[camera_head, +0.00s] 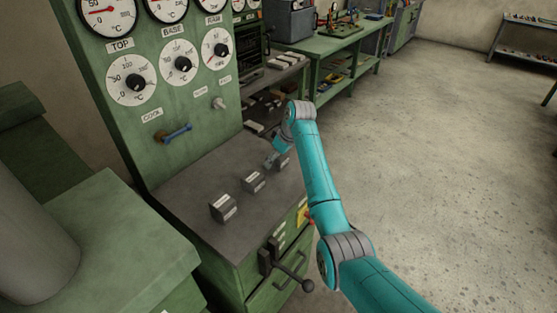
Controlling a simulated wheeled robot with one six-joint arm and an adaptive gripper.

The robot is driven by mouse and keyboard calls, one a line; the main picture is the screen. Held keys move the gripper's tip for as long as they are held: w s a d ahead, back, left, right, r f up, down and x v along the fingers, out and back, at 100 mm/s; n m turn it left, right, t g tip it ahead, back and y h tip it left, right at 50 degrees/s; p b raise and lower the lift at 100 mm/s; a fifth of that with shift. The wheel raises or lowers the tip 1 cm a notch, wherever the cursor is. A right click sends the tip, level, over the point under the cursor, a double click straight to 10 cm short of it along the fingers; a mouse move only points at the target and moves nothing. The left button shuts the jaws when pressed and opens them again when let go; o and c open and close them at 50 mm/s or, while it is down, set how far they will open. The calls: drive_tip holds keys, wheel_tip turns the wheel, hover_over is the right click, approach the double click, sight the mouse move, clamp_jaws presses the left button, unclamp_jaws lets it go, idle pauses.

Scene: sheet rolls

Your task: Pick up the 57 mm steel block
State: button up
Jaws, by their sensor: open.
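Three small dark steel blocks with pale labels stand in a row on the dark top of a green machine cabinet. They are the near block (223,209), the middle block (253,182) and the far block (282,163). The labels are too small to read, so I cannot tell which block is the 57 mm one. My gripper (269,163) is open, at the far end of the row, close to the far block and partly overlapping it in view. I cannot tell whether it touches that block. The near and middle blocks are clear of it.
A green panel (165,125) with dials, a blue handle (176,133) and a knob rises behind the dark top (180,180). A lever (290,275) sticks out from the cabinet front. Green workbenches (335,45) stand farther back. The concrete floor at right is open.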

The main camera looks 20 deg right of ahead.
clamp_jaws()
drive_tip(key=shift+w+r, duration=0.1)
drive_tip(key=shift+r, duration=0.1)
